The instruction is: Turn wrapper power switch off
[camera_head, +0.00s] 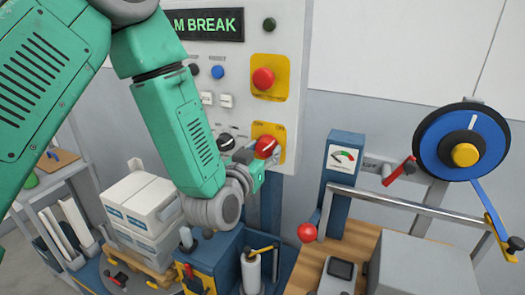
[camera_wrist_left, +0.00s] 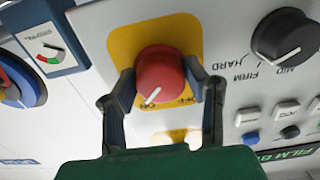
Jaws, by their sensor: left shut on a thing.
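The power switch is a red rotary knob (camera_head: 266,146) with a white pointer line on a yellow plate (camera_head: 276,129), low on the grey control panel. In the left wrist view the knob (camera_wrist_left: 160,72) sits between the two dark fingers of my left gripper (camera_wrist_left: 168,86), which is shut on it from both sides. Its pointer aims at the lower-left label, which looks like ON; the other label, to its right, looks like OFF. In the head view my left gripper (camera_head: 257,163) reaches the knob from below and partly hides it. My right gripper does not show.
Above the knob is a red push button (camera_head: 263,79) on yellow. A black selector (camera_wrist_left: 285,37) stands beside it. The display (camera_head: 204,24) partly reads "M BREAK". A gauge post (camera_head: 341,165), a blue wheel (camera_head: 461,142) and stacked boxes (camera_head: 140,205) stand around.

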